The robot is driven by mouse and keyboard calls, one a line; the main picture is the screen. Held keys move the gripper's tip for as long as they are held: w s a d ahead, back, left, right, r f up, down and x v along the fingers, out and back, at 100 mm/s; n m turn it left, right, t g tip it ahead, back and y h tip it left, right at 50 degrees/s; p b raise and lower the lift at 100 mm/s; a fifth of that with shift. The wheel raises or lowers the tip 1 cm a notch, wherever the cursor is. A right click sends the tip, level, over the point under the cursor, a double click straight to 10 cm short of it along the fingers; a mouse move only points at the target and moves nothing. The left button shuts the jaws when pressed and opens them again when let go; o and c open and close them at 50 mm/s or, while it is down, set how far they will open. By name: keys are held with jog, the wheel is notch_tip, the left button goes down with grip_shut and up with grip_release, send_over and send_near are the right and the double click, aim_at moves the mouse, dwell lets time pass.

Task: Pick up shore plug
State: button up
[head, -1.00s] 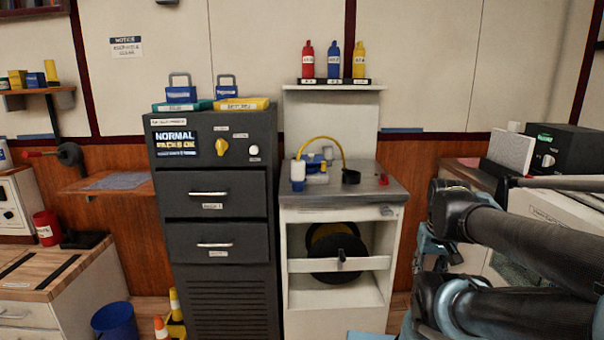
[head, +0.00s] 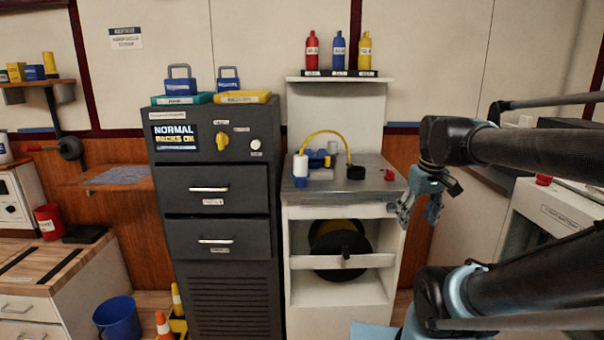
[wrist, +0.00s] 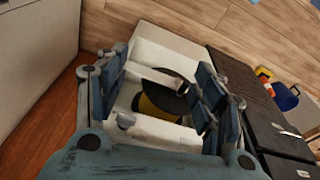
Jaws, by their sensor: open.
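A white plug-like piece with a blue base (head: 300,170) stands on the grey top of the white cabinet (head: 340,215). I take it to be the shore plug, though no readable label confirms this. A yellow cable (head: 325,133) arches from near it to a black fitting (head: 355,172). My gripper (head: 418,208) hangs right of the cabinet's front right corner, apart from the plug. In the wrist view my gripper (wrist: 162,62) is open with nothing between its fingers. The plug cannot be made out in the wrist view.
A cable reel (head: 340,240) sits in the cabinet's open bay behind a white bar; it also shows in the wrist view (wrist: 158,103). A red knob (head: 389,175) is on the right of the top. A dark drawer cabinet (head: 215,280) stands left, bottles (head: 339,52) above.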

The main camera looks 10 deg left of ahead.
jog(key=w+a+r+n, duration=0.4)
jog(key=w+a+r, duration=0.3)
jog(key=r, duration=0.2)
notch_tip(320, 180, up, 15)
jog(key=n+g+y, duration=0.1)
jog(key=n+g, duration=0.1)
jog(key=n, duration=1)
send_over(302, 155)
jog(key=d, duration=0.2)
jog(key=f, duration=0.3)
jog(key=a+f, duration=0.1)
jog(key=f, duration=0.7)
jog(key=shift+a+f, duration=0.25)
jog(key=shift+s+a+f, duration=0.1)
jog(key=shift+a+f, duration=0.05)
jog(key=shift+f, duration=0.75)
jog(key=shift+s+a+f, duration=0.1)
jog(key=shift+f, duration=0.85)
jog(key=shift+s+a+f, duration=0.1)
jog(key=shift+a+f, duration=0.05)
jog(key=shift+f, duration=0.75)
grip_shut()
jog(key=shift+r, duration=0.1)
